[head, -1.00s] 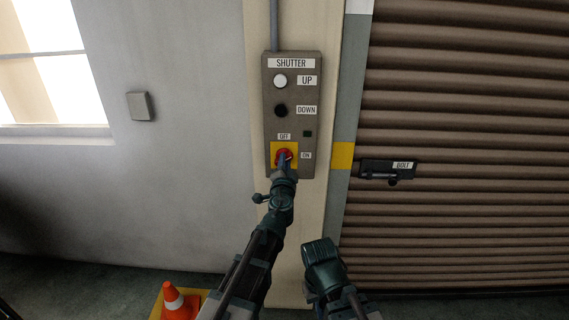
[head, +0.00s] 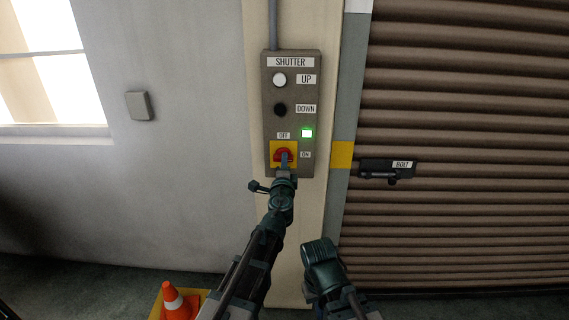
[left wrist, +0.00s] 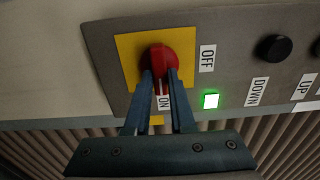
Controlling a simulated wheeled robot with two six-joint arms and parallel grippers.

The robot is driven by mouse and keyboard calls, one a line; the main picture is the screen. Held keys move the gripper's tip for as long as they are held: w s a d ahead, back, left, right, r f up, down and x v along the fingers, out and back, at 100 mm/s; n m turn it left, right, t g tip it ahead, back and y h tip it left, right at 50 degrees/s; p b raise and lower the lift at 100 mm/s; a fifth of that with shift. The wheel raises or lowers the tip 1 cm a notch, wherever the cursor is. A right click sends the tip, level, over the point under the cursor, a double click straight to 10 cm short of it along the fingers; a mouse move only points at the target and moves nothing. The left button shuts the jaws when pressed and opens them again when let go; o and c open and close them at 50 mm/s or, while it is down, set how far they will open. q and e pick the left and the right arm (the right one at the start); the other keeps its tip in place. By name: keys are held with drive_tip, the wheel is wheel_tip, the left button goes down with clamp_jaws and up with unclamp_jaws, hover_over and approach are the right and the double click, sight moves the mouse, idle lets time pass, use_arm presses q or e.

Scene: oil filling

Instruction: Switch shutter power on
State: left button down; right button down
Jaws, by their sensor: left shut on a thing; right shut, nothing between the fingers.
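The shutter control panel (head: 308,82) is on the wall pillar, with a white UP button (head: 280,80) above a black DOWN button (head: 280,109). The red rotary switch (head: 283,154) sits on a yellow plate low on the panel. My left gripper (left wrist: 160,82) is shut on the red switch handle (left wrist: 159,58), whose white mark points at the ON label (left wrist: 165,102) in the left wrist view. The indicator (head: 307,133) is lit green, and it also glows in the left wrist view (left wrist: 211,101). My right gripper (head: 320,250) is shut and empty, low in front of the pillar.
A brown slatted shutter (head: 470,100) fills the right side, with a bolt (head: 388,169) at its left edge. A window and a small wall plate (head: 140,105) are at left. An orange cone (head: 174,299) stands on the floor.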

idle(0.4)
use_arm(q)
drive_tip(key=c, duration=0.8)
unclamp_jaws()
drive_tip(key=shift+o, duration=0.2)
drive_tip(key=shift+s, duration=0.15)
